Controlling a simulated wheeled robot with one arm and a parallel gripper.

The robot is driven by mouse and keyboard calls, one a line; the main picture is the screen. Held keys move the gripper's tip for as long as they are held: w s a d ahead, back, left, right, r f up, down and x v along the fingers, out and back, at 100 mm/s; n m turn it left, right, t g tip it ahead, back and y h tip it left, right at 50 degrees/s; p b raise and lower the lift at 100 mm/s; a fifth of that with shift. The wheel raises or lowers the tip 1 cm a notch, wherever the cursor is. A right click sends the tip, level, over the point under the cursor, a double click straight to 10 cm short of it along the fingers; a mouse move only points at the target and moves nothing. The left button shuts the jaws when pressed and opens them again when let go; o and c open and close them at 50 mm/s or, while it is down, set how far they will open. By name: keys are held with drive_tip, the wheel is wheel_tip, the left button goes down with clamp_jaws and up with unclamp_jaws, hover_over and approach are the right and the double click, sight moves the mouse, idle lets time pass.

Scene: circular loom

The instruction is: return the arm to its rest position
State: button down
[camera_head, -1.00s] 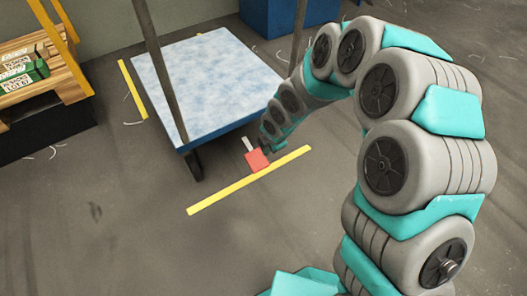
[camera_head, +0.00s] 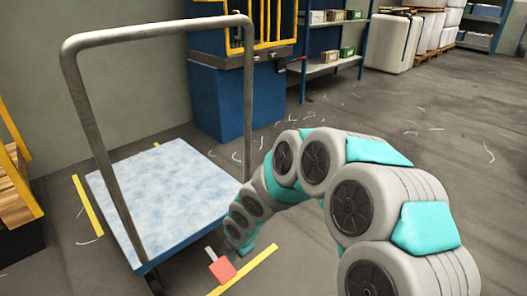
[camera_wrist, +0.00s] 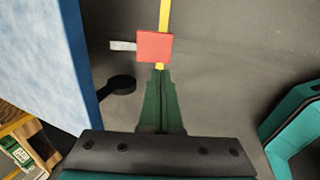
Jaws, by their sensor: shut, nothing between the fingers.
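My arm arches from the lower right of the head view down to the floor area beside the cart. My gripper (camera_wrist: 160,75) points at the floor in the wrist view, its two dark green fingers together with nothing between them. In the head view its tips are small and partly hidden by my arm links. A red square piece with a pale strip (camera_wrist: 154,46) shows just beyond the fingertips, over a yellow floor line. The red piece also shows in the head view (camera_head: 222,268); I cannot tell its height above the floor.
A flat cart with a pale blue deck (camera_head: 160,190) and grey tube handle (camera_head: 155,34) stands just left of my arm. A blue cabinet (camera_head: 235,98) and shelving (camera_head: 330,60) stand behind. Wooden pallets (camera_head: 14,195) are at the left edge. Open floor lies to the right.

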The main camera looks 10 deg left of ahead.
drive_tip(key=s+d+r+m+h+p, duration=0.1)
drive_tip(key=s+d+r+m+p, duration=0.15)
drive_tip(key=d+r+m, duration=0.35)
drive_tip(key=s+d+r+m+g+h+p, duration=0.1)
drive_tip(key=s+d+r+m, duration=0.3)
drive_tip(key=d, duration=0.4)
drive_tip(key=s+d+r+m+h+p, duration=0.1)
drive_tip(key=s+d+r+m, duration=0.25)
drive_tip(key=d+r, duration=0.35)
drive_tip(key=s+d+r+m+g+p, duration=0.1)
drive_tip(key=s+d+r+m+p, duration=0.1)
drive_tip(key=s+d+r+m, duration=0.2)
drive_tip(key=s+d+r+m+g+p, duration=0.1)
drive_tip(key=s+d+r+m, duration=0.3)
drive_tip(key=s+m, duration=0.6)
drive_tip(key=s+r+g, duration=0.1)
drive_tip(key=s, duration=0.4)
drive_tip(key=shift+d+p, duration=0.15)
drive_tip(key=shift+p, duration=0.2)
drive_tip(key=shift+s, duration=0.1)
